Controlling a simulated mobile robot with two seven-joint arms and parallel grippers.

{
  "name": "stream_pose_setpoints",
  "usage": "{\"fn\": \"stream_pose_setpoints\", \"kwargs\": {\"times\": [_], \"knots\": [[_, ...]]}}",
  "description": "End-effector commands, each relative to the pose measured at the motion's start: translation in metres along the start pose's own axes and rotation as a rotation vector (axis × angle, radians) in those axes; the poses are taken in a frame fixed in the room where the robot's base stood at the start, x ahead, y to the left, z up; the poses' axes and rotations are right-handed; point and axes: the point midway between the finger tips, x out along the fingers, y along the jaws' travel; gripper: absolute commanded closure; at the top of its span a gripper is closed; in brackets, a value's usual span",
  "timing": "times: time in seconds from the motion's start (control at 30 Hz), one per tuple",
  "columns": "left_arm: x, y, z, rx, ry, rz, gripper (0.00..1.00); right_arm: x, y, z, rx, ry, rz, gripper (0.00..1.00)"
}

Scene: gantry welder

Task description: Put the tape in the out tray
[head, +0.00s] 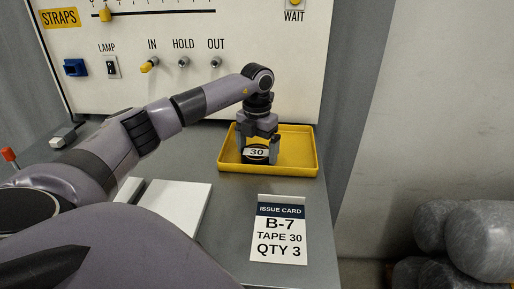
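A dark tape roll (256,158) with a white label reading 30 is inside the yellow tray (307,170), towards its left side. My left gripper (257,152) points down into the tray, with one finger on each side of the tape. The fingers appear to touch the tape and to be shut on it. The tape is at or very near the tray floor; I cannot tell whether it rests there. My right gripper is not in view.
An issue card (279,229) reading B-7, TAPE 30, QTY 3 lies in front of the tray. A white flat block (175,205) is to its left. A panel (300,60) with switches marked IN, HOLD and OUT stands behind. Grey rolls (480,235) lie at right.

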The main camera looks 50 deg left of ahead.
Motion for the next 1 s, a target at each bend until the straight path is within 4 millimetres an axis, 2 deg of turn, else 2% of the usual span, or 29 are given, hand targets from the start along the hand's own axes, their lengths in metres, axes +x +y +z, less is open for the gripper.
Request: {"fn": "stream_pose_setpoints", "kwargs": {"times": [0.23,0.37,0.47,0.8,1.0], "knots": [[-0.001,0.0,0.0,0.0,0.001,0.0,0.0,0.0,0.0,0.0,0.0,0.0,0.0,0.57],[-0.009,0.0,0.001,0.0,-0.002,0.0,0.0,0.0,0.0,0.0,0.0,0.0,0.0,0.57],[-0.025,0.0,0.001,0.0,-0.004,-0.001,0.0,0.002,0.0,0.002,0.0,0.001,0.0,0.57],[-0.095,-0.001,0.001,0.001,-0.004,-0.002,0.0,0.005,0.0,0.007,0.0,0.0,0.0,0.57],[-0.118,0.0,0.0,0.0,0.0,0.0,0.0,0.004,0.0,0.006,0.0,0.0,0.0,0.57]]}}
